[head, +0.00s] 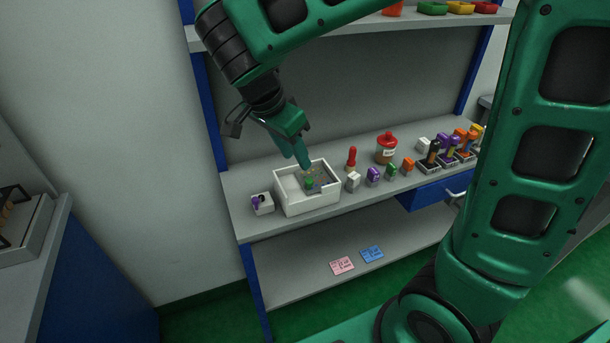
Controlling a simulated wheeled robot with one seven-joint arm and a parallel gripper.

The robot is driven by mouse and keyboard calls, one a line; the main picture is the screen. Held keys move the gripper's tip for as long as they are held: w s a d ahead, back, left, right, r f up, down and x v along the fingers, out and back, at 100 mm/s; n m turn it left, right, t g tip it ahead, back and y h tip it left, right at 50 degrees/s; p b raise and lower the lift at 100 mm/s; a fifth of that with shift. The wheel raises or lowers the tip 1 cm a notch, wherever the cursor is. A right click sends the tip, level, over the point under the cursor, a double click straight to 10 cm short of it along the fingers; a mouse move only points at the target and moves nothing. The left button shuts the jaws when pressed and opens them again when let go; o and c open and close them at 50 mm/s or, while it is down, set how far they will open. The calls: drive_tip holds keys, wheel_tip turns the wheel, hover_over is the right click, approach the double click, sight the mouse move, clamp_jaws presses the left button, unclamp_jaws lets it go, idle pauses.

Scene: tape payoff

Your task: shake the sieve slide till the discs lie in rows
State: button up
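A white open-topped box (312,204) stands on the bench near its left end. Inside it I see a greyish inner surface and a small green piece (310,183). It may belong to the sieve slide, but I cannot make out the slide or single discs at this size. My gripper (305,166) points down over the box's back part, its fingers close to or inside the box just above the green piece. I cannot tell whether it touches the piece or whether the fingers are apart.
Pink (342,266) and blue (372,254) cards lie on the lower shelf. An upper shelf holds coloured trays.

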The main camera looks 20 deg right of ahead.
sight(309, 180)
drive_tip(key=x, duration=0.9)
drive_tip(key=shift+d+f, duration=0.2)
drive_tip(key=shift+f, duration=0.15)
drive_tip(key=shift+c, duration=0.4)
clamp_jaws()
